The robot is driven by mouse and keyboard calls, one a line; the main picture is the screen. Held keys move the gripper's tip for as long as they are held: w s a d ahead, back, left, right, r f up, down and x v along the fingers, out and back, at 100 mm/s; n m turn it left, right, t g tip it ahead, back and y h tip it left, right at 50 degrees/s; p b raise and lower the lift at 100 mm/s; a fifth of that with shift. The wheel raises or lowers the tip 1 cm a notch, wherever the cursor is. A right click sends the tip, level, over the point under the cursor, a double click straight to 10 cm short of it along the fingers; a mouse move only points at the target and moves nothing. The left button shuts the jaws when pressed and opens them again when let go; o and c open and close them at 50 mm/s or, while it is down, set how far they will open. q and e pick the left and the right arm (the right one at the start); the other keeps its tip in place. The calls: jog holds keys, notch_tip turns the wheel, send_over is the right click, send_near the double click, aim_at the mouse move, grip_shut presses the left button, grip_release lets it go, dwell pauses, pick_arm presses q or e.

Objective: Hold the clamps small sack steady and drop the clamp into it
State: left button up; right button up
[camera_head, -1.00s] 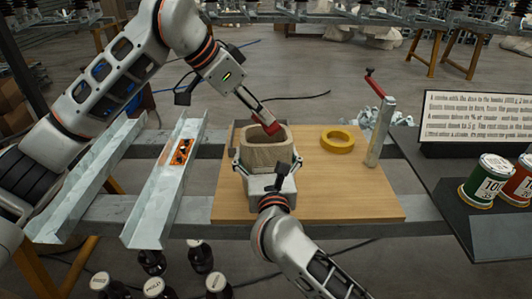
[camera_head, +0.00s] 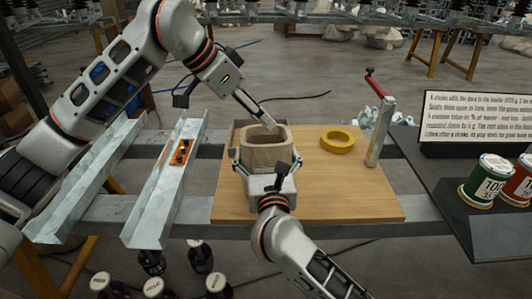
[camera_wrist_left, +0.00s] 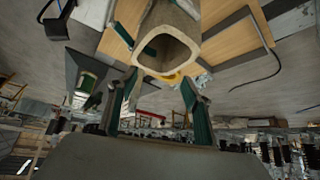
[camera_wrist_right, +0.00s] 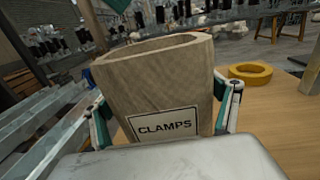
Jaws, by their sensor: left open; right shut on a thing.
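The clamps small sack (camera_head: 266,155) is a tan open-topped bag standing upright on the wooden board (camera_head: 330,190). Its CLAMPS label (camera_wrist_right: 165,126) faces the right wrist camera. My right gripper (camera_wrist_right: 163,105) is shut around the sack, one finger on each side. My left gripper (camera_head: 267,127) is open and empty just over the sack's rim at the back. The sack's mouth shows in the left wrist view (camera_wrist_left: 167,62), between and beyond the left fingers. The red clamp seen earlier in the left gripper is out of sight; the sack's inside is too dark to tell its contents.
A yellow ring (camera_head: 337,141) lies on the board right of the sack. Metal channels (camera_head: 170,180) lie to the left. Cans (camera_head: 487,180) and a text sign (camera_head: 477,122) stand at the right.

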pick_arm(q)
jog(key=v, duration=1.1)
jog(key=shift+a+r, duration=0.2)
jog(key=shift+s, duration=0.1)
pick_arm(e)
jog(key=o, duration=1)
jog(key=shift+o, duration=0.2)
